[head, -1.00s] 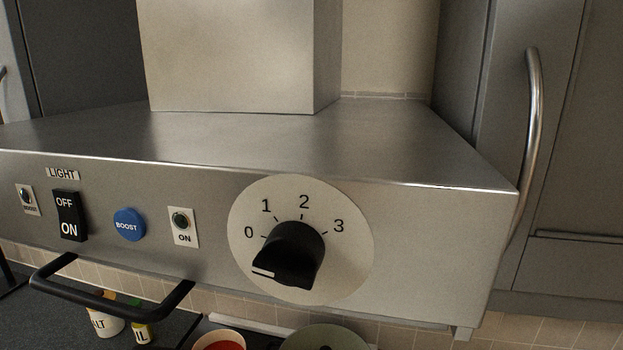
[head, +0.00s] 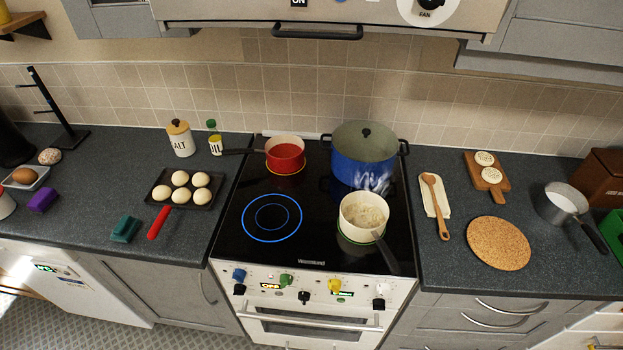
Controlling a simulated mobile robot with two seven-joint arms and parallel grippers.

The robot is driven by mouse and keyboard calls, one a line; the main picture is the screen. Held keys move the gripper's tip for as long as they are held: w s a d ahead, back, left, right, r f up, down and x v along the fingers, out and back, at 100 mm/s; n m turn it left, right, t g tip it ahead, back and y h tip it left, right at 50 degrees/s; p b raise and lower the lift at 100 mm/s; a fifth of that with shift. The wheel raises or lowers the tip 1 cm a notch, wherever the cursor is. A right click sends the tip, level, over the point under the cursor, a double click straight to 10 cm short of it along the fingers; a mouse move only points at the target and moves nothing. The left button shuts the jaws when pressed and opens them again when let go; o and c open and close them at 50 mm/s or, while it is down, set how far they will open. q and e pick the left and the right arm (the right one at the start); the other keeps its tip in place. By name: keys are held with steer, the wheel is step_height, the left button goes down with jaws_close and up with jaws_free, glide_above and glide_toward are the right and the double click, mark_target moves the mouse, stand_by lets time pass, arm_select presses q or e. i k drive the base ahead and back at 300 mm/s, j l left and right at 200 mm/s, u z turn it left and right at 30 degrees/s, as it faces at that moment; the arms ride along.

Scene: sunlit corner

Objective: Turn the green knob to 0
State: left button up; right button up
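The green knob (head: 286,280) is on the white front panel of the stove (head: 315,325), small in the head view. Its pointer and any scale around it are too small to read. A blue knob (head: 239,274) is to its left, and a yellow knob (head: 334,285) and a white knob (head: 380,289) are to its right. A black knob (head: 304,297) sits lower, between the green and yellow ones. A green-edged ring shows under the cream pot (head: 363,214) at the front right of the hob. Neither of my grippers is in view.
A red pot (head: 286,155) and a blue pot (head: 364,160) stand on the back of the hob. The cream pot's handle juts over the front edge. The oven handle (head: 310,322) runs below the knobs. The hood (head: 330,12) hangs above.

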mark_target(286, 280)
steer(key=j+z, duration=0.35)
steer(key=j, duration=0.4)
steer(key=k+l+u, duration=0.35)
steer(key=k+l, duration=0.3)
steer(key=l, duration=0.4)
steer(key=k+l+u, duration=0.4)
steer(key=k+l, duration=0.35)
steer(key=l, duration=0.1)
